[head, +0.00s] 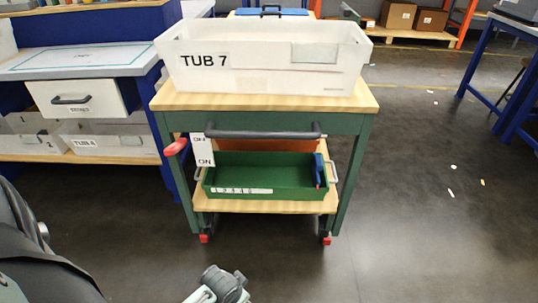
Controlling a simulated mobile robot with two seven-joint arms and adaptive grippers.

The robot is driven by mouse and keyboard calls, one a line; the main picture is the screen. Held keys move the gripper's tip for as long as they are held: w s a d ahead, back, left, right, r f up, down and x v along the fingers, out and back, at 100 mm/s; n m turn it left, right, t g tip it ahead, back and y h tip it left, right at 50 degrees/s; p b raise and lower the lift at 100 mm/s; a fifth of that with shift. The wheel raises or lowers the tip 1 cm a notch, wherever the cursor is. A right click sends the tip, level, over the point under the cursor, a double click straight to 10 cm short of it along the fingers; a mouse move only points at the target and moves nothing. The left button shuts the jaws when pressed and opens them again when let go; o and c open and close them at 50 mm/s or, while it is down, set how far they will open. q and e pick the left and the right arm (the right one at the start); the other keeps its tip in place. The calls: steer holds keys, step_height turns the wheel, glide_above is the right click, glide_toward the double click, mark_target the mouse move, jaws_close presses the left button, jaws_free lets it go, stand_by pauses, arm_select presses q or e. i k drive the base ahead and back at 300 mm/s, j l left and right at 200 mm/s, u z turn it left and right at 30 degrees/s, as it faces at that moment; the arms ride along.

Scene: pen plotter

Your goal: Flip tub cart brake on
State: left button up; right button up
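The tub cart (364,120) stands ahead, with a wooden top and green legs. A white tub marked "TUB 7" (265,82) sits on its top. A red brake lever (176,147) sticks out at the cart's front left. Beside it is a white plate (202,150) with OFF above and ON below. The lever is level with the upper part of the plate, nearer OFF. A grey and pale part of my arm, seemingly my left gripper (216,286), shows at the bottom edge, well apart from the lever. Its fingers cannot be made out. My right gripper is out of view.
A dark push bar (263,134) crosses the cart's front. A green tray (265,178) sits on the lower shelf; red-marked casters (326,240) are below. A blue workbench (85,65) stands close at the left.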

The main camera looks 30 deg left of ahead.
mark_target(174, 148)
steer(key=u, duration=0.4)
steer(key=k+u, duration=0.1)
steer(key=u, duration=0.3)
steer(key=j+u, duration=0.1)
steer(key=u, duration=0.25)
steer(key=k+u, duration=0.1)
steer(key=u, duration=0.3)
